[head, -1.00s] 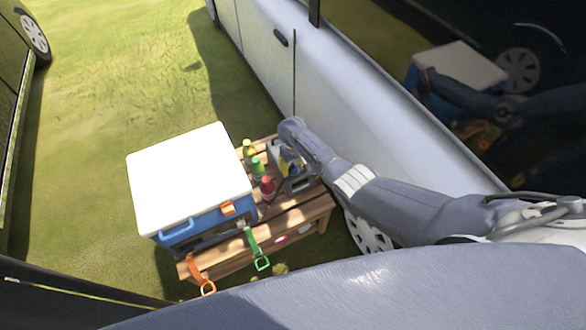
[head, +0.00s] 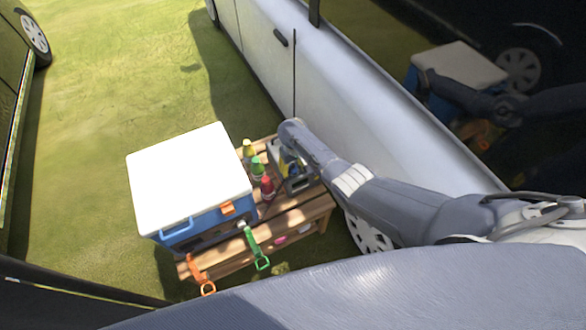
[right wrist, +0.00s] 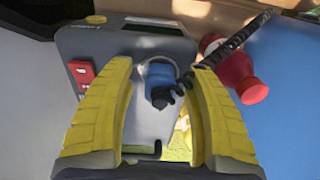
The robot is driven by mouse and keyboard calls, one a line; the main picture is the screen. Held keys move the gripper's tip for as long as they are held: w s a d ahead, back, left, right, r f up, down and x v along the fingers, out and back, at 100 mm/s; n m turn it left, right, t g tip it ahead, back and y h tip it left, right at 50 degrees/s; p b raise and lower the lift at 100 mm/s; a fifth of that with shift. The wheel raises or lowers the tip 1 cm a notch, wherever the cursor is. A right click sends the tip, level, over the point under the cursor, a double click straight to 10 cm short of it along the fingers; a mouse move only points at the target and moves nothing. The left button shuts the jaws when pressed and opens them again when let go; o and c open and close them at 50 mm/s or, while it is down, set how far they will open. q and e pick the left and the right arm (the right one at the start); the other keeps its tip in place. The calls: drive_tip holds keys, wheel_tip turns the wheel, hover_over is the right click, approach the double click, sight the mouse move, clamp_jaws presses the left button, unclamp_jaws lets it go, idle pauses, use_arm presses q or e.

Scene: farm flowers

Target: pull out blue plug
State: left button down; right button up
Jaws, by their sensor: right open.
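The blue plug (right wrist: 160,82) sits on the face of a grey power unit (right wrist: 135,45) in the right wrist view, with a black coiled cable (right wrist: 236,38) running from it to the upper right. My right gripper (right wrist: 157,75) is open, its two yellow fingers on either side of the plug with a gap on both sides. In the head view the grey unit (head: 299,184) stands on the right end of a wooden bench, and my right gripper (head: 287,160) is over it, partly hiding it. The plug is too small to make out there. My left gripper is not in view.
A red switch (right wrist: 82,75) is on the unit. A red bottle (head: 267,187), a green bottle (head: 257,167) and a yellow bottle (head: 248,149) stand left of it. A blue cooler (head: 208,219) with a white lid fills the bench's left. A white vehicle (head: 345,115) is close behind.

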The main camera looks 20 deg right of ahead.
sight(293, 164)
drive_tip(key=shift+c, duration=0.5)
clamp_jaws()
idle(0.3)
drive_tip(key=shift+r, duration=0.1)
drive_tip(key=shift+r, duration=2.85)
